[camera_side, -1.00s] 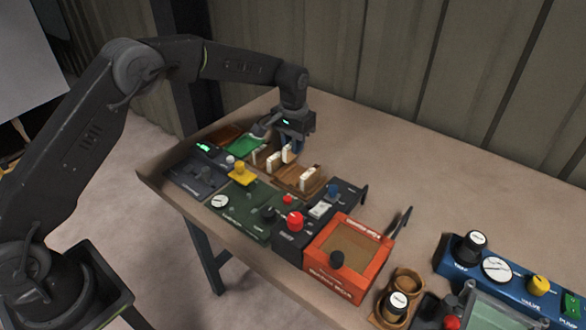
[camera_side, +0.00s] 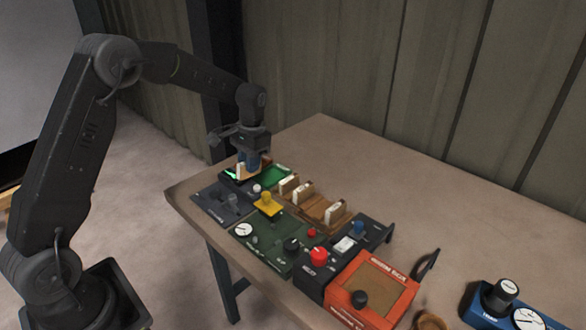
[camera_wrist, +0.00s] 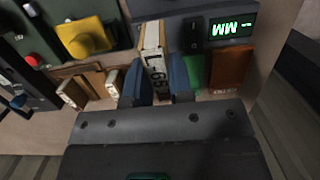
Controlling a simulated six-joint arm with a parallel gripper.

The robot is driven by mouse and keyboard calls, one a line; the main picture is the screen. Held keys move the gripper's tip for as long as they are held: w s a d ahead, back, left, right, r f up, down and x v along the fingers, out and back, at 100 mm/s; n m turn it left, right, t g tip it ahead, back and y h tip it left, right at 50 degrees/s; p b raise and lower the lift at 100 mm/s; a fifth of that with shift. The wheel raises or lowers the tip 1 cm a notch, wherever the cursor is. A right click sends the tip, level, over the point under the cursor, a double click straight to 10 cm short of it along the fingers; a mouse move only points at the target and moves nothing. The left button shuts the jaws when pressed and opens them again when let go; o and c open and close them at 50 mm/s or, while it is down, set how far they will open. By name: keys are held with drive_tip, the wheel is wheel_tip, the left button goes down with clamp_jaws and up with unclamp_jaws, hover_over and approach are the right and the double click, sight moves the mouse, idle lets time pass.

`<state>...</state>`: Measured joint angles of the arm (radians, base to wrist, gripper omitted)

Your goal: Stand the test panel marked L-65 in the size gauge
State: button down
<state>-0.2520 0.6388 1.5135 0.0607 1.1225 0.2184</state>
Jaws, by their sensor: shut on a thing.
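My gripper (camera_side: 252,163) is shut on a pale upright panel (camera_side: 241,171) at the left end of the bench. In the wrist view its blue fingers (camera_wrist: 157,84) pinch the panel (camera_wrist: 152,42), whose edge label appears to read L-65. The size gauge, a dark unit with a lit green display (camera_wrist: 233,26) showing dashes and MM, lies right beside the panel in the wrist view. In the side view my gripper and the panel partly cover the gauge (camera_side: 228,175). I cannot tell whether the panel's foot touches the gauge or hangs above it.
Wooden holders (camera_side: 313,206) with several pale panels stand right of the gripper. A green pad (camera_side: 274,176) lies nearby. A dark green box (camera_side: 262,242) with a yellow knob (camera_side: 266,203) and an orange box (camera_side: 372,289) stand along the front. The rear bench is clear.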

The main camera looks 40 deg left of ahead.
drive_tip(key=s+a, duration=0.5)
drive_tip(key=s, duration=0.1)
drive_tip(key=shift+g, duration=0.4)
drive_tip(key=shift+w+x, duration=0.2)
drive_tip(key=shift+x, duration=1.35)
drive_tip(key=shift+w+x, duration=0.25)
drive_tip(key=shift+x, duration=1.25)
drive_tip(key=shift+f, duration=0.6)
drive_tip(key=c, duration=0.9)
unclamp_jaws()
drive_tip(key=shift+c, duration=0.2)
